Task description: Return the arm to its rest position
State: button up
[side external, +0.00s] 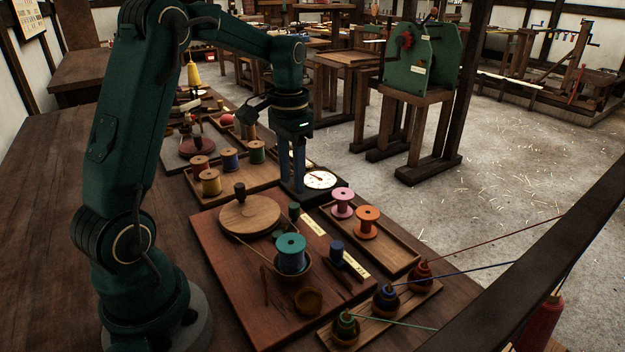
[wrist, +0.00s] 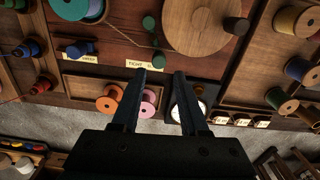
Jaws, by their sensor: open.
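My gripper (side external: 291,184) is open and empty in the side external view, pointing down in front of the scale with the white dial (side external: 320,180). Its two fingers stand apart in the wrist view (wrist: 160,76), with nothing between the tips. My arm is bent over the bench, reaching out from its base at the left. A reddish-brown board (side external: 240,270) lies below and left of the gripper. It bears a round wooden disc (side external: 250,217), a teal spool (side external: 290,250) and small green and blue pegs.
A tray with a pink spool (side external: 342,203) and an orange spool (side external: 367,222) is right of the board. Another tray holds several spools (side external: 211,182) behind it. Threads run from bobbins (side external: 386,298) at front right. A dark beam (side external: 540,260) crosses the right. The air above the board is clear.

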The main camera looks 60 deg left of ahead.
jog(key=shift+d, duration=0.1)
jog(key=s+d+r+m+t, duration=0.2)
jog(key=s+d+r+t, duration=0.15)
jog(key=d+r, duration=0.5)
jog(key=s+d+f+n+t, duration=0.1)
jog(key=s+d+f+t, duration=0.1)
jog(key=s+d, duration=0.3)
jog(key=s+f, duration=0.1)
jog(key=s, duration=0.3)
jog(key=shift+s+d+f, duration=0.15)
jog(key=shift+d, duration=0.1)
jog(key=shift+s, duration=0.1)
